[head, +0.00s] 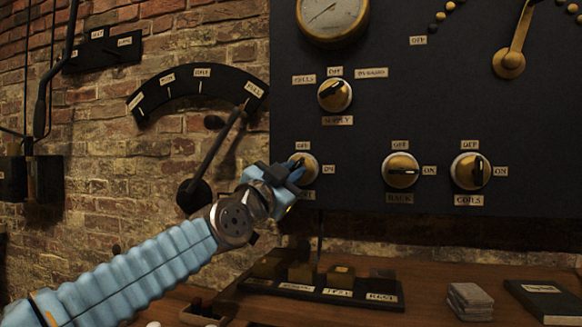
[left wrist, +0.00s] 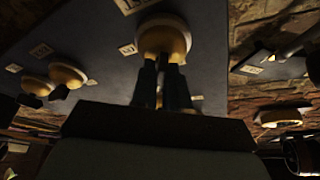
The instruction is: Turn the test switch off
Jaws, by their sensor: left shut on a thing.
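The test switch (head: 309,164) is a round brass knob at the lower left of the dark panel. It has OFF above it, ON to its right, and a label below that is partly hidden. My left gripper (head: 292,174) is at this knob and shut on its grip; the fingers cover its left side, so I cannot tell which label it points to. In the left wrist view the two dark fingers (left wrist: 162,72) reach up to the brass knob (left wrist: 163,36) and meet it. My right gripper is not in view.
The rack switch (head: 401,170) and coils switch (head: 469,171) sit to the right on the panel (head: 350,135), the supply knob (head: 335,95) above. A lever (head: 222,140) on the brick wall stands close to my left arm. A wooden bench (head: 430,285) runs below.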

